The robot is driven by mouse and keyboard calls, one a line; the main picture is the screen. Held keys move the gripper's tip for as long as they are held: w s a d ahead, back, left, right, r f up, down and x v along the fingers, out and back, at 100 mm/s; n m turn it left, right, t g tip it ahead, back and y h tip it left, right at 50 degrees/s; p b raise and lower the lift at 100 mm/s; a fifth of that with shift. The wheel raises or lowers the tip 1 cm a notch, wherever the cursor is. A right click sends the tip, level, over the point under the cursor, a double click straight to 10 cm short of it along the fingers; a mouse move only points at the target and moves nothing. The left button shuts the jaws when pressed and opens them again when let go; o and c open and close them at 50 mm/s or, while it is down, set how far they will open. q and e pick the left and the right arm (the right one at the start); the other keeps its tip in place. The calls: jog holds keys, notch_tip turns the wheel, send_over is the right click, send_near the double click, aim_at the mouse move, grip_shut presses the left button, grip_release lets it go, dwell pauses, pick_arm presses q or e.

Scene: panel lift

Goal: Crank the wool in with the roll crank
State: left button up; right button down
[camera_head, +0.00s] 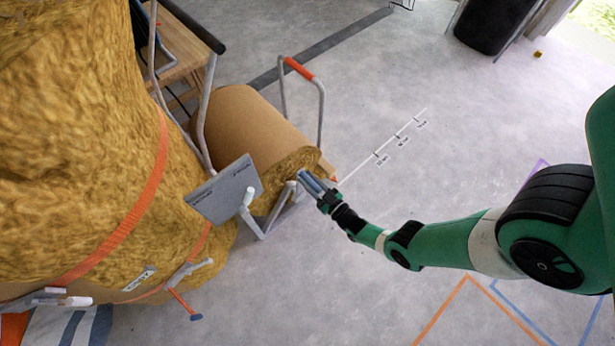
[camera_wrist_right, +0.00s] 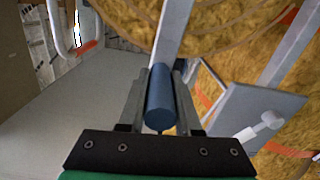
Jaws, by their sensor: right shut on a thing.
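My right gripper (camera_head: 313,185) is at the near end of the brown-wrapped wool roll (camera_head: 243,125) in the head view. It is shut on the blue crank handle (camera_wrist_right: 160,98), which lies between the two fingers in the right wrist view. The handle joins the flat grey crank arm (camera_wrist_right: 172,30), which runs up across the round yellow wool face (camera_wrist_right: 125,20). Much of the crank is hidden behind the gripper in the head view. My left gripper is not in view.
A big yellow wool mass (camera_head: 70,130) with orange straps fills the left. A grey plate (camera_head: 225,190) stands close beside the roll end. A grey frame with an orange grip (camera_head: 298,68) rises behind the roll. The floor around my right arm is clear, with a marked white line (camera_head: 380,152).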

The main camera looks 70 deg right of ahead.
jog(key=shift+s+d+r, duration=0.1)
jog(key=shift+s+d, duration=0.1)
jog(key=shift+d, duration=0.2)
jog(key=shift+w+a, duration=0.15)
jog(key=shift+a, duration=0.1)
jog(key=c, duration=0.7)
grip_release()
jog(key=shift+w+a, duration=0.25)
jog(key=shift+a, duration=0.3)
jog(key=shift+o, duration=0.5)
jog(key=shift+d, duration=0.1)
jog(key=shift+s+d, duration=0.15)
jog(key=shift+d, duration=0.05)
jog(key=shift+s+a, duration=0.3)
jog(key=shift+a, duration=0.05)
jog(key=p+v, duration=0.2)
jog(key=v, duration=0.8)
jog(key=shift+s, duration=0.45)
